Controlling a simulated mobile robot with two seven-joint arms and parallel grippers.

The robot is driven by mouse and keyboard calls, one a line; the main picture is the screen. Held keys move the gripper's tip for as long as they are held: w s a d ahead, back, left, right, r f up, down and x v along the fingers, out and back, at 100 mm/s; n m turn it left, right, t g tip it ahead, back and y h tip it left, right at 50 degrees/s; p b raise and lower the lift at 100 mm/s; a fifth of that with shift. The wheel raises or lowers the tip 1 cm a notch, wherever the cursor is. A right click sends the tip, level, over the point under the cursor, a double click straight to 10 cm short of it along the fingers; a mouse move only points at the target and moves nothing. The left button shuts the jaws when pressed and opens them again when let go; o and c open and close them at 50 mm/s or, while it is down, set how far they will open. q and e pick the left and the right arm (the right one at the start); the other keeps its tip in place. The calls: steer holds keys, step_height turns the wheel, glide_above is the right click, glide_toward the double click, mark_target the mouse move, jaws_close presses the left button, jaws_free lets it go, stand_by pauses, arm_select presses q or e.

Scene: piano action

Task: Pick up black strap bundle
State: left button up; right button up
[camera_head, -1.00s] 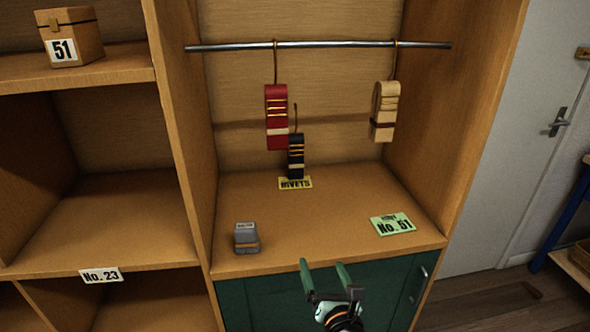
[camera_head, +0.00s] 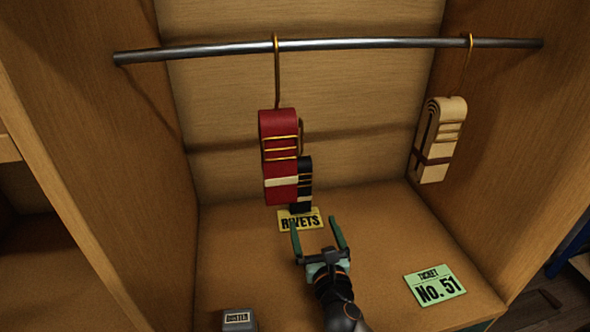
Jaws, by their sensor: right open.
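The fingers look apart from the bundle. My left gripper is out of view.
A metal rail (camera_head: 370,44) crosses above, with a cream strap bundle (camera_head: 438,140) hanging at right. A yellow RIVETS card (camera_head: 301,220), a green No. 51 ticket (camera_head: 436,287) and a grey block (camera_head: 239,321) lie on the shelf. Wooden walls close both sides.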

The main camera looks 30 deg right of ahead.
mark_target(302, 195)
steer(key=x, duration=0.7)
steer(key=shift+w, duration=0.35)
steer(key=shift+a+r+x, duration=0.1)
steer(key=shift+x, duration=1.25)
steer(key=shift+a+r+x, duration=0.1)
steer(key=shift+r+x, duration=0.05)
steer(key=shift+x, duration=1.25)
jaws_close()
